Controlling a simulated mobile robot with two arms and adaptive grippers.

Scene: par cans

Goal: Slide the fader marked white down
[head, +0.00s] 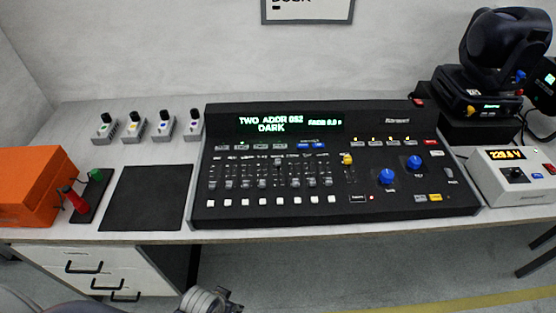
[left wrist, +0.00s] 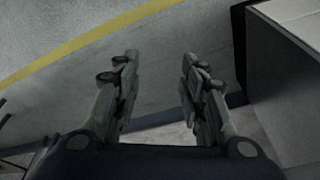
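The black lighting console (head: 330,224) lies on the grey table with a green lit display (head: 290,122) that reads "TWO ADDR 052 DARK". Its row of grey faders (head: 262,183) sits mostly low, and one fader (head: 277,161) stands higher than the others. A yellow-capped fader (head: 347,159) stands high to their right. The labels are too small to read, so I cannot tell which is marked white. My left gripper (head: 212,302) is below the table's front edge, apart from the console. In the left wrist view it (left wrist: 158,70) is open and empty above the floor. My right gripper is not in view.
A black mat (head: 147,197), an orange box (head: 38,185) and a stand with red and green handles (head: 87,194) lie left of the console. Several small devices (head: 165,127) stand behind the mat. A moving-head light (head: 500,60) and a white power unit (head: 510,180) stand right. A drawer cabinet (head: 60,258) is below the table.

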